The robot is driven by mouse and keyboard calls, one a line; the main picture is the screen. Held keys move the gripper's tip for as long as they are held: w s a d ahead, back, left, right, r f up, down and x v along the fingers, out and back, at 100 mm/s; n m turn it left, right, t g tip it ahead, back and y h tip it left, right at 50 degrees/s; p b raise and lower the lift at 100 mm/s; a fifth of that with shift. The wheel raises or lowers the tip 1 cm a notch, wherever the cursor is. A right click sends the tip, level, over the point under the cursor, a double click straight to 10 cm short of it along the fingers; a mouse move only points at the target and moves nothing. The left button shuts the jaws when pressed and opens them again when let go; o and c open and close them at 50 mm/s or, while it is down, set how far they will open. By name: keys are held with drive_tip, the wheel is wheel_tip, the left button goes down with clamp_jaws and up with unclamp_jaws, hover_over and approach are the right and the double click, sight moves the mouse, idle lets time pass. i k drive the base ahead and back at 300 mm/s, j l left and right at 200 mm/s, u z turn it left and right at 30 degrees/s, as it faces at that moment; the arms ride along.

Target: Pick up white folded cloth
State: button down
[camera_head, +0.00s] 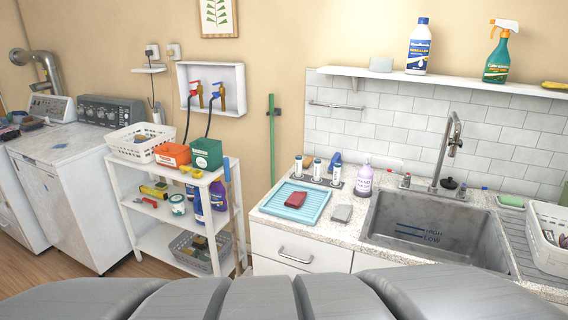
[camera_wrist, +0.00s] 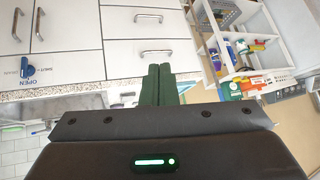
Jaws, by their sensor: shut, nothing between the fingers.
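I cannot clearly make out a white folded cloth. A small pale grey block (camera_head: 341,213) lies on the counter between the blue tray and the sink; I cannot tell whether it is cloth. Another pale block (camera_head: 381,64) sits on the wall shelf. My gripper (camera_wrist: 160,70) shows in the wrist view, its two dark green fingers together and empty, in front of white cabinet drawers. It is not visible in the head view.
A white rack (camera_head: 130,199) with baskets and bottles stands left of the counter. A white crate (camera_head: 537,225) is at the far right.

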sight(342, 214)
drive_tip(key=i+j+z, duration=0.1)
drive_tip(key=z, duration=0.5)
drive_tip(key=i+j+u, duration=0.1)
drive_tip(key=i+j, duration=0.8)
drive_tip(key=i, duration=0.2)
drive_tip(key=k+u, duration=0.05)
